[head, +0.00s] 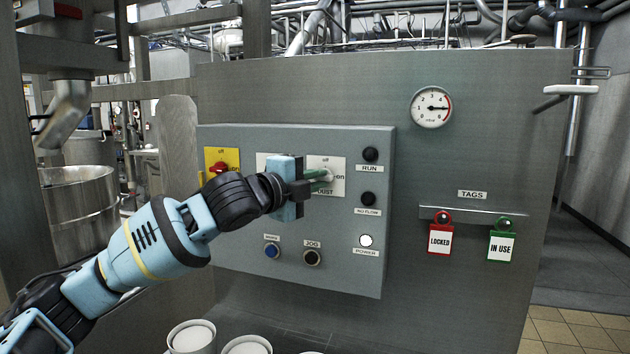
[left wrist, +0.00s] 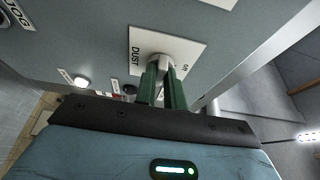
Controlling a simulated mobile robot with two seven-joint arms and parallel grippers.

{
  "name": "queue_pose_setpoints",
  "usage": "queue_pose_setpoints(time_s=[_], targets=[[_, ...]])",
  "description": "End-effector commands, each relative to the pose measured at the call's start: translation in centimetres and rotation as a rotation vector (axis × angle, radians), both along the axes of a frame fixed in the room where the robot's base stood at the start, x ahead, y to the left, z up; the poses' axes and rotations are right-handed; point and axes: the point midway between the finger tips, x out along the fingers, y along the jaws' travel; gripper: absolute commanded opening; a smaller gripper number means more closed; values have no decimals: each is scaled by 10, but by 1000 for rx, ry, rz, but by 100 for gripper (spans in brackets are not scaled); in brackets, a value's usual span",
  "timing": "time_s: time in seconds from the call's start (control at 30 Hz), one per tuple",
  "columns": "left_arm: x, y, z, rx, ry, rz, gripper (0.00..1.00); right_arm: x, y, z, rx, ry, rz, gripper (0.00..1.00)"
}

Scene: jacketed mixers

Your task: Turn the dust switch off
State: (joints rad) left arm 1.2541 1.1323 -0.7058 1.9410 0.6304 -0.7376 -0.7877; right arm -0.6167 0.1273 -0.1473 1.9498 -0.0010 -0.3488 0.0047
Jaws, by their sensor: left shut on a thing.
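The dust switch is a pale rotary knob (head: 327,175) on a white plate (head: 338,188), with "off" at the top and "on" at the right. The plate also shows in the left wrist view (left wrist: 190,58), lettered DUST. My left gripper (head: 318,175) reaches in from the left, its green fingers shut on the knob. In the left wrist view the fingers (left wrist: 162,85) close on the knob's (left wrist: 161,61) sides. The fingers cover much of the knob, so I cannot tell its exact pointing. My right gripper is not in view.
A yellow plate with a red switch (head: 220,168) is left of my gripper. RUN (head: 370,155) and NO FLOW (head: 368,199) lamps are dark; POWER (head: 366,241) is white. Buttons (head: 272,251) sit below. Tags (head: 440,238) hang at right under a gauge (head: 431,107).

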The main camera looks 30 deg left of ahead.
Motion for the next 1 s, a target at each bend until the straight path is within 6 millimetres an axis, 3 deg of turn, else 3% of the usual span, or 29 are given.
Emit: queue_pose_setpoints(time_s=[0.47, 1.0], targets=[[0, 0, -3, -123, -27, -1, 0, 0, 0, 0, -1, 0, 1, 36], [1, -3, -8, -603, -140, -1, 0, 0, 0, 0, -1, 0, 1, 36]])
